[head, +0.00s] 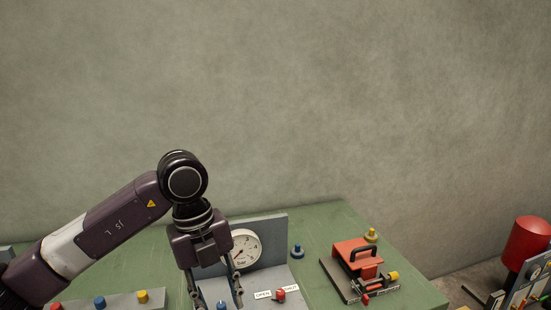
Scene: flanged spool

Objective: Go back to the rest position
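My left arm comes in from the left, and its gripper (217,296) points down over the grey gauge panel on the green table (322,226). Its two fingers are spread apart, and the fingertips are close to the bottom edge of the picture. A small blue part (221,305) shows between the fingers at the bottom edge, cut off by the frame. I cannot tell whether the fingers touch anything. My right gripper is not in view.
Behind the gripper stands a grey panel (270,231) with a round gauge (246,249). A red knob (280,294) is by its OPEN label. A blue knob (297,251), a red device (357,258) and a red tank (528,241) are to the right.

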